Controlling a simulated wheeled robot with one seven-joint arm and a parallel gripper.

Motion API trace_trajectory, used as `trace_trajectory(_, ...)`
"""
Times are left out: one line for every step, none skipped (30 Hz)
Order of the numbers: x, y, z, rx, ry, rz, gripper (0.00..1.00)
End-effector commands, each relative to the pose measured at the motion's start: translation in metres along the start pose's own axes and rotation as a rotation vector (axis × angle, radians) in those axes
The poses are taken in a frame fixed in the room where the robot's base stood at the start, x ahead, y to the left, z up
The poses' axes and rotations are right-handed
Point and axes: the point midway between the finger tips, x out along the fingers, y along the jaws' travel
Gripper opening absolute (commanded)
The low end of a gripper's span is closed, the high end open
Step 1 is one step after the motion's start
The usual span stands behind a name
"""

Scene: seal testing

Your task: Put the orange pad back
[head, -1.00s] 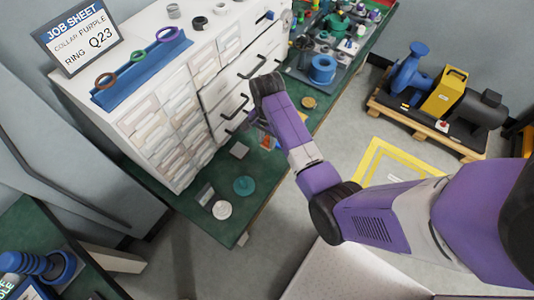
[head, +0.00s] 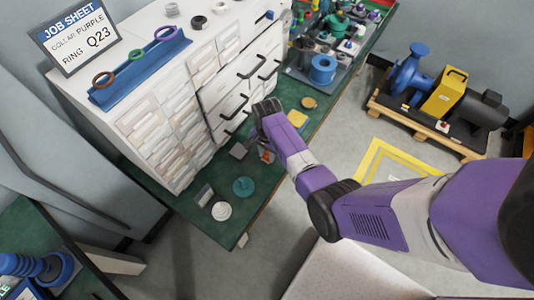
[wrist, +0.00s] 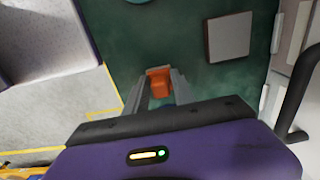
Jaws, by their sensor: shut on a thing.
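The orange pad (wrist: 158,82) is small and blocky and sits between the two fingers of my gripper (wrist: 157,92) in the wrist view. The fingers are shut on it, above the green bench top (wrist: 190,82). In the head view the orange pad (head: 267,156) shows as a small patch below the dark wrist, with my gripper (head: 264,150) partly hidden by the arm. I cannot tell whether the pad touches the bench.
A grey square plate (wrist: 228,37) lies close by on the bench. The white drawer cabinet (head: 190,100) with protruding dark handles stands alongside.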

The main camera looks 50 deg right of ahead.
Motion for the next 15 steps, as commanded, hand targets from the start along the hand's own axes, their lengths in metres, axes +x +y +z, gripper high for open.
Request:
trace_trajectory(0.0013,-0.0001,0.0000,0.000,0.000,0.000,0.00)
trace_trajectory(0.0024,-0.0001,0.0000,0.000,0.000,0.000,0.00)
trace_trajectory(0.0036,-0.0002,-0.0001,0.000,0.000,0.000,0.00)
trace_trajectory(0.0029,-0.0002,-0.0001,0.000,0.000,0.000,0.34)
trace_trajectory(0.0025,-0.0002,-0.0001,0.000,0.000,0.000,0.40)
trace_trajectory(0.0025,-0.0001,-0.0001,0.000,0.000,0.000,0.48)
trace_trajectory(0.0025,-0.0001,-0.0001,0.000,0.000,0.000,0.52)
trace_trajectory(0.0024,-0.0001,-0.0001,0.000,0.000,0.000,0.52)
trace_trajectory(0.0024,-0.0001,0.0000,0.000,0.000,0.000,0.52)
trace_trajectory(0.0024,-0.0001,0.0000,0.000,0.000,0.000,0.52)
trace_trajectory(0.0024,-0.0001,0.0000,0.000,0.000,0.000,0.52)
trace_trajectory(0.0024,-0.0001,0.0000,0.000,0.000,0.000,0.52)
trace_trajectory(0.0024,-0.0001,0.0000,0.000,0.000,0.000,0.52)
trace_trajectory(0.0024,-0.0001,0.0000,0.000,0.000,0.000,0.52)
trace_trajectory(0.0023,-0.0001,0.0000,0.000,0.000,0.000,0.52)
